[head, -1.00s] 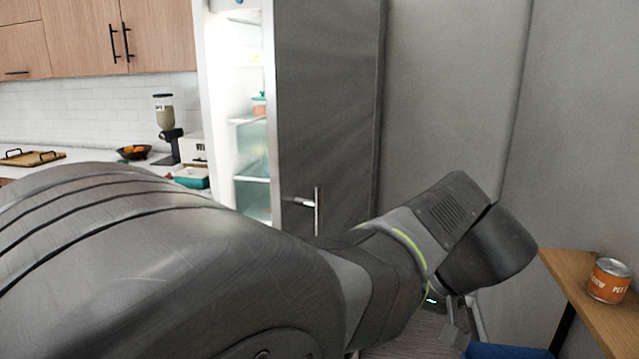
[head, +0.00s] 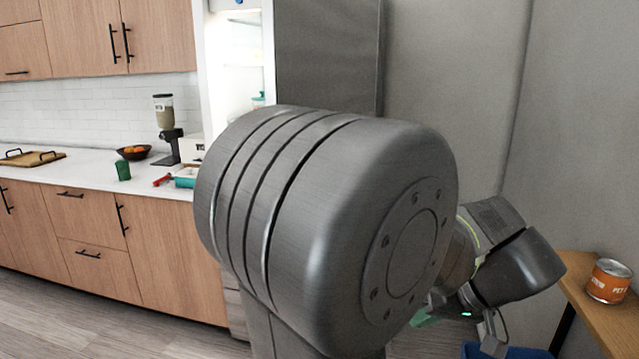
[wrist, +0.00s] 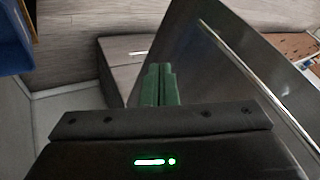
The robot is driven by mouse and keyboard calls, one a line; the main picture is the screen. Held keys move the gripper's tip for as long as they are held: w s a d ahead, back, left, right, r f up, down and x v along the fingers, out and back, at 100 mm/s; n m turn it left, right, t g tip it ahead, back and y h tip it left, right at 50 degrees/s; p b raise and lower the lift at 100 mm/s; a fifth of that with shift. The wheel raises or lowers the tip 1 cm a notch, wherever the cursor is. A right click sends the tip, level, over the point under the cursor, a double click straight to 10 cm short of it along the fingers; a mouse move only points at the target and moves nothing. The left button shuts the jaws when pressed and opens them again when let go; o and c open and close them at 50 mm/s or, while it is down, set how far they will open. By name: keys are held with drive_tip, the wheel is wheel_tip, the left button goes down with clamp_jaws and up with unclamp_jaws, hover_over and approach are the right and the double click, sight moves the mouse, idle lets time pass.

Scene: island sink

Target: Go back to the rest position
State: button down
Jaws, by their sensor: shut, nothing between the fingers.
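My gripper (wrist: 159,84) shows in the wrist view as two green fingers pressed together, with nothing between them. In the head view my arm fills the middle and lower right, and it hides much of the fridge. The gripper end is low on the right in that view, mostly hidden behind my arm. The fridge door (head: 327,65) stands open, with the lit white interior (head: 238,65) to its left. In the wrist view a large grey panel with a long bright bar (wrist: 240,62) slants close to the right of my fingers.
A wooden shelf (head: 600,325) with an orange can (head: 608,281) is at the right, near my arm. A blue bin (head: 520,352) is below it. The counter (head: 70,170) at the left holds a bowl (head: 134,153), a dispenser (head: 165,128) and a tray (head: 32,158). Floor is clear at lower left.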

drive_tip(key=d, duration=0.9)
drive_tip(key=v, duration=1)
drive_tip(key=shift+d+n, duration=0.2)
drive_tip(key=shift+n, duration=0.2)
drive_tip(key=shift+w+f, duration=0.15)
